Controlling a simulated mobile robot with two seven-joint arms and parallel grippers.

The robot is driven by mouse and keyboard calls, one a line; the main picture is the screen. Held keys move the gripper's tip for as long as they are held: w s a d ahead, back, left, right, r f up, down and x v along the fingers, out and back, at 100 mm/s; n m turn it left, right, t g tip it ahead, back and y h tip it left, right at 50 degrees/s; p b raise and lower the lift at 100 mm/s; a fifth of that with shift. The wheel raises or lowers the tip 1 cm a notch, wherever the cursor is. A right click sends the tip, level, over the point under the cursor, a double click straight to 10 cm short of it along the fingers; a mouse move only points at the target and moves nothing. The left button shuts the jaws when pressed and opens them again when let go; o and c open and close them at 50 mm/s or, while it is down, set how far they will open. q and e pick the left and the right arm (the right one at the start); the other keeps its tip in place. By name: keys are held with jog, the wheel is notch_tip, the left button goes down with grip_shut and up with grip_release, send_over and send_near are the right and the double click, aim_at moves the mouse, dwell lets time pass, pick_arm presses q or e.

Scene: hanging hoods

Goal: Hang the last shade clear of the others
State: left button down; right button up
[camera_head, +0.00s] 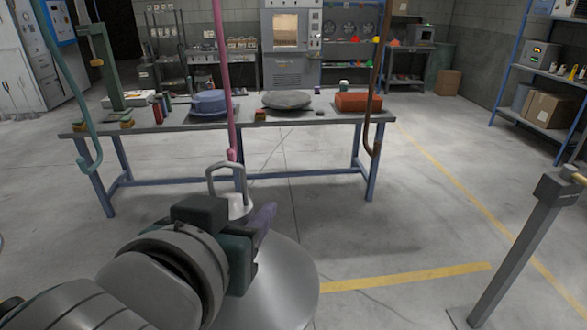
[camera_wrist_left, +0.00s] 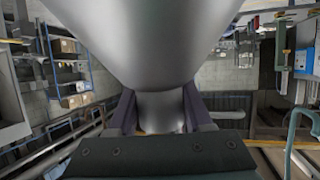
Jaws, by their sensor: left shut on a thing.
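The shade (camera_head: 285,285) is a grey metal cone with a pale neck and a wire loop (camera_head: 211,178) on top. My left gripper (camera_head: 258,222) is shut on its neck, seen between both fingers in the left wrist view (camera_wrist_left: 160,108). The shade's cone (camera_wrist_left: 160,40) fills the upper middle there. A pink hook (camera_head: 228,110) hangs down just at the loop; I cannot tell whether it passes through or touches it. A teal hook (camera_head: 75,110) at left and a brown hook (camera_head: 378,95) at right hang empty. No other shade is seen hanging. My right gripper is not in view.
A long table (camera_head: 300,116) with blue legs stands behind the hooks. It bears a blue round item (camera_head: 209,102), a grey disc (camera_head: 287,99) and an orange-red box (camera_head: 358,102). A grey post (camera_head: 520,245) stands at right. Floor between the shade and post is open.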

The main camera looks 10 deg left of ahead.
pick_arm(q)
jog(key=shift+w+a, duration=0.1)
jog(key=shift+w, duration=0.25)
jog(key=shift+s, duration=0.1)
jog(key=shift+w+a+r, duration=0.1)
jog(key=shift+w+r, duration=0.05)
jog(key=shift+w, duration=0.25)
dwell(0.3)
jog(key=shift+w+a, duration=0.2)
jog(key=shift+w, duration=0.35)
jog(key=shift+w+a, duration=0.15)
jog(key=shift+w, duration=0.4)
jog(key=shift+w, duration=0.1)
jog(key=shift+w+a, duration=0.2)
jog(key=shift+w, duration=0.5)
jog(key=shift+w+a, duration=0.2)
jog(key=shift+w, duration=0.45)
jog(key=shift+f+b, duration=1.25)
jog(key=shift+f, duration=0.15)
